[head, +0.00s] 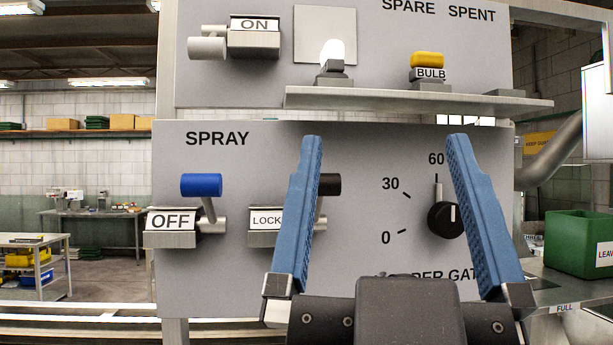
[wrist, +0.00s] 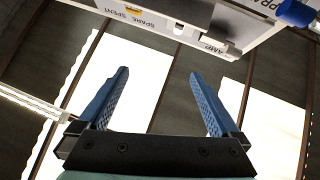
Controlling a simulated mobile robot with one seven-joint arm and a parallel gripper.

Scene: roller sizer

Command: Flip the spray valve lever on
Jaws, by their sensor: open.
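The spray valve lever (head: 201,185) has a blue handle on a grey arm and stands up at the left of the lower panel, under the word SPRAY. The label plate (head: 171,221) beside its pivot reads OFF. In the wrist view a blue knob-like end (wrist: 296,12) at the top right looks like the same handle. My gripper (head: 384,140) has two blue fingers, spread wide and empty, pointing up in front of the panel, right of the blue lever and apart from it. In the wrist view my gripper (wrist: 158,74) also shows open with nothing between the fingers.
A black-handled lever (head: 330,184) with a LOCK plate (head: 267,220) is partly hidden by my left finger. A black dial (head: 445,219) lies between my fingers. A shelf (head: 400,97) with a bulb (head: 332,52) juts out above. A green bin (head: 578,243) stands right.

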